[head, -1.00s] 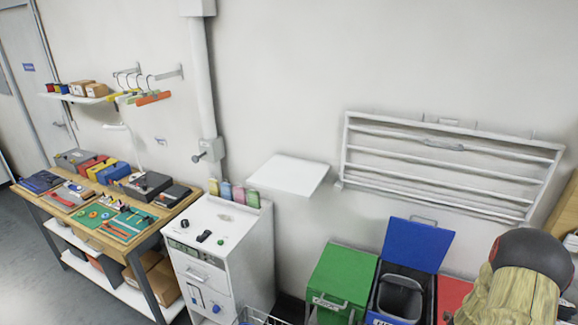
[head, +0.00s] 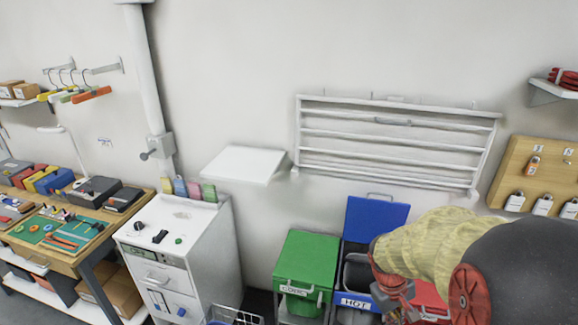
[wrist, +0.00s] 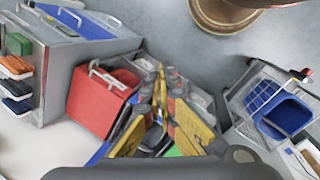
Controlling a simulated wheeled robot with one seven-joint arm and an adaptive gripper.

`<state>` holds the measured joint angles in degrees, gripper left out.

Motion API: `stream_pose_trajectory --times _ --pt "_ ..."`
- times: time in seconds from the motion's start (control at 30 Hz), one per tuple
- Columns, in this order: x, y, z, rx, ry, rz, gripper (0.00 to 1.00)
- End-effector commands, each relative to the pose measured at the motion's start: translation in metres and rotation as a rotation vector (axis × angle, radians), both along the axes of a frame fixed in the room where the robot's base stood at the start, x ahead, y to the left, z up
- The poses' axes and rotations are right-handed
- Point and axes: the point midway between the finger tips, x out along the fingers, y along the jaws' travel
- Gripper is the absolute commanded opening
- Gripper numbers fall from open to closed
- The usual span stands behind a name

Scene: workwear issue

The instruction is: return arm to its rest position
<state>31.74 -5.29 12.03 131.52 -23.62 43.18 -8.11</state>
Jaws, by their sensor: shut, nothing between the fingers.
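My gripper (wrist: 160,82) shows in the wrist view with its two yellow-padded fingers together and nothing between them. It is in the air above the floor, with a red bin (wrist: 98,104) to its left and a wire cart (wrist: 235,100) to its right. In the head view my arm, in a pale yellow sleeve with red and dark joints, fills the lower right. It hides part of the bins there, and I cannot make out the fingertips in that view.
A green bin (head: 305,262) and a blue bin with raised lid (head: 376,220) stand beside my arm. A white cabinet (head: 183,245) and a workbench (head: 70,262) are left. A wall rack (head: 395,148) and a tool board (head: 522,170) hang behind. Open floor shows in the wrist view.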

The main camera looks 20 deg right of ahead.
Motion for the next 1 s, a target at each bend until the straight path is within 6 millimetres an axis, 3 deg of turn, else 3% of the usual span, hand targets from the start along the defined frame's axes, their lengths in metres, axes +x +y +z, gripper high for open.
stream_pose_trajectory --times 0.1,0.3,0.5,0.73,1.0 --pt "0.006 0.056 0.025 0.034 -0.112 -0.098 0.00" --pt "0.007 0.143 0.060 0.130 -0.286 -0.135 0.00" --pt "0.005 0.208 0.094 0.199 -0.472 -0.012 0.00" --pt "0.000 0.244 0.121 0.216 -0.606 0.140 0.00" --pt "0.000 0.251 0.122 0.223 -0.607 0.168 0.00"
